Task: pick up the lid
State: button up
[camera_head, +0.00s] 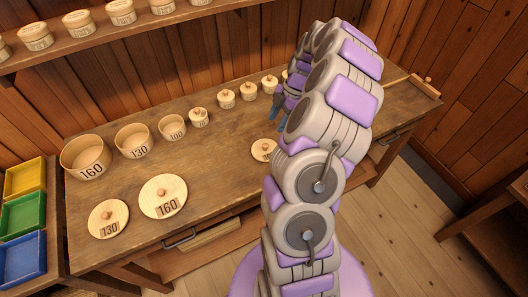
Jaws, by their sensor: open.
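Three loose round wooden lids with small knobs lie on the workbench (215,175). The lid marked 160 (150,190) and the lid marked 130 (100,211) lie at the front left. A smaller lid (259,151) lies near the middle, partly covered by my arm at its right, its number not clearly readable. My gripper (275,119) is above the bench, behind and slightly right of the smaller lid in the picture. It looks apart from that lid and empty. It is open, though my arm hides much of it.
Open round boxes marked 160 (82,167), 130 (133,150) and 100 (172,135) stand along the bench. Several small lidded pots (248,92) continue the row towards my arm. Yellow (24,176), green (23,213) and blue (22,259) trays are at left. The bench middle is clear.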

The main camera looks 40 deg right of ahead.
aim_at(266, 144)
jog(key=x, duration=0.5)
jog(key=shift+d+f+b, duration=0.2)
jog(key=shift+f+b, duration=0.05)
jog(key=shift+b, duration=0.15)
jog(key=shift+a+f, duration=0.5)
jog(key=b+x, duration=0.1)
jog(key=x, duration=0.3)
jog(key=shift+a+b, duration=0.25)
jog(key=shift+b, duration=0.05)
jog(key=shift+s, duration=0.1)
jog(key=shift+c, duration=0.2)
grip_shut()
